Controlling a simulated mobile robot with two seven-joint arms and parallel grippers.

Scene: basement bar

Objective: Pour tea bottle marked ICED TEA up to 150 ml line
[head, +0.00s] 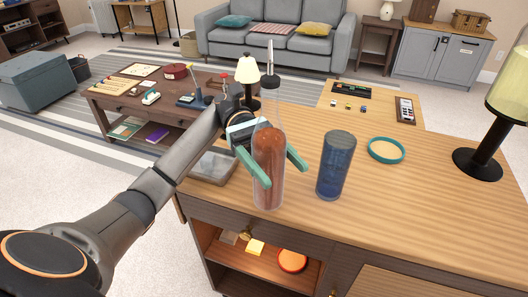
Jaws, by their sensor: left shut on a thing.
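A tall clear bottle (268,175) with reddish-brown contents, a narrow clear neck and a thin spout on top is upright at the counter's front. My left gripper (283,173) has its teal fingers on either side of the bottle and is shut on it. I cannot tell whether its base touches the counter. No ICED TEA marking is readable. A translucent blue cylindrical vessel (335,167) stands upright just right of the bottle, apart from it. No 150 ml line can be made out on it. My right gripper is not in view.
The wooden counter (430,205) is clear to the right, except a teal-rimmed round tray (386,150) and a table lamp (478,163). A grey slab (213,167) lies left of the bottle, partly behind my arm. A remote-like object (405,109) lies farther back.

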